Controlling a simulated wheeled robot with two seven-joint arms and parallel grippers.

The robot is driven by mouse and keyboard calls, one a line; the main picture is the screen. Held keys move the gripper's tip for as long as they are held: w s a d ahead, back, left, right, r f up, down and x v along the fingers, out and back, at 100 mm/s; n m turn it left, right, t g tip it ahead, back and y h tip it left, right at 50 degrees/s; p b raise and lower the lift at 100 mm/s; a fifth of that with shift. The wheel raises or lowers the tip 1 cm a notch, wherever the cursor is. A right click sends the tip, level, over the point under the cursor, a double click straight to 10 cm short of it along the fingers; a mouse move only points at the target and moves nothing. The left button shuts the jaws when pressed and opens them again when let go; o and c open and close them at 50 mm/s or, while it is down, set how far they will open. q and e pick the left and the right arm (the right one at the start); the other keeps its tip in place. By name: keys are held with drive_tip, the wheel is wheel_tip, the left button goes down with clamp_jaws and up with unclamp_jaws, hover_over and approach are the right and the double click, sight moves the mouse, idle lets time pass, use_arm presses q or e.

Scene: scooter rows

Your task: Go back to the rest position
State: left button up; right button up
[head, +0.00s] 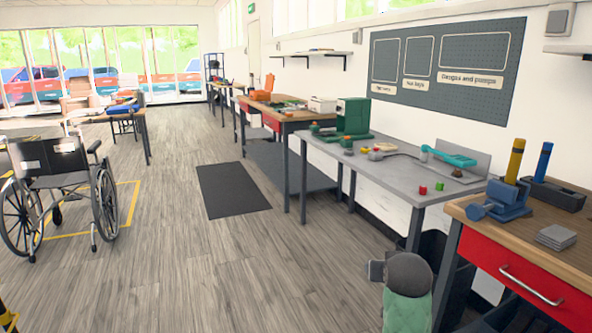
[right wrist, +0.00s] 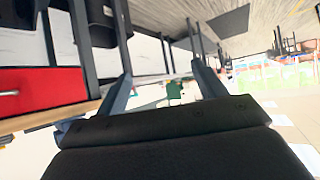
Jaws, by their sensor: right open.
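My right gripper (right wrist: 163,84) shows in the right wrist view with its two dark fingers spread wide apart. Nothing is held between them. Past the gap I see light floor or wall and a small green object, out of reach. In the head view, a grey and green part of my right arm shows at the bottom, in front of the benches and left of the red drawer; the fingers cannot be made out clearly there. My left gripper is not in view.
A wooden bench with a red drawer (head: 522,283) stands close at right; the drawer also shows in the right wrist view (right wrist: 40,90). A grey table (head: 392,180) stands beyond it. A wheelchair (head: 62,185) is at left. The floor around the dark mat (head: 233,189) is open.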

drive_tip(key=s+a+f+n+g+y+p, duration=0.2)
drive_tip(key=s+a+f+p, duration=0.2)
drive_tip(key=s, duration=0.5)
drive_tip(key=s+a+f+n+g+y+p, duration=0.15)
drive_tip(key=s+a+f+p, duration=0.25)
drive_tip(key=s, duration=0.4)
use_arm(q)
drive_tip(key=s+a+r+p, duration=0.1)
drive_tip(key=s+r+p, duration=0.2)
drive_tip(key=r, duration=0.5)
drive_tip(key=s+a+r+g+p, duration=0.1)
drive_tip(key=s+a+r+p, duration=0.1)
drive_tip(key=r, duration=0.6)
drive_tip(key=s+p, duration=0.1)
drive_tip(key=p, duration=0.1)
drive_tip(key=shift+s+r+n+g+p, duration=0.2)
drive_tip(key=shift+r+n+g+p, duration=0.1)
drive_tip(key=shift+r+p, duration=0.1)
use_arm(e)
drive_tip(key=s+f+g, duration=0.2)
drive_tip(key=s+f, duration=0.2)
drive_tip(key=s, duration=0.8)
drive_tip(key=s+f+g, duration=0.3)
drive_tip(key=s+f, duration=0.1)
drive_tip(key=s, duration=0.7)
drive_tip(key=shift+s+a, duration=0.25)
drive_tip(key=shift+s, duration=0.15)
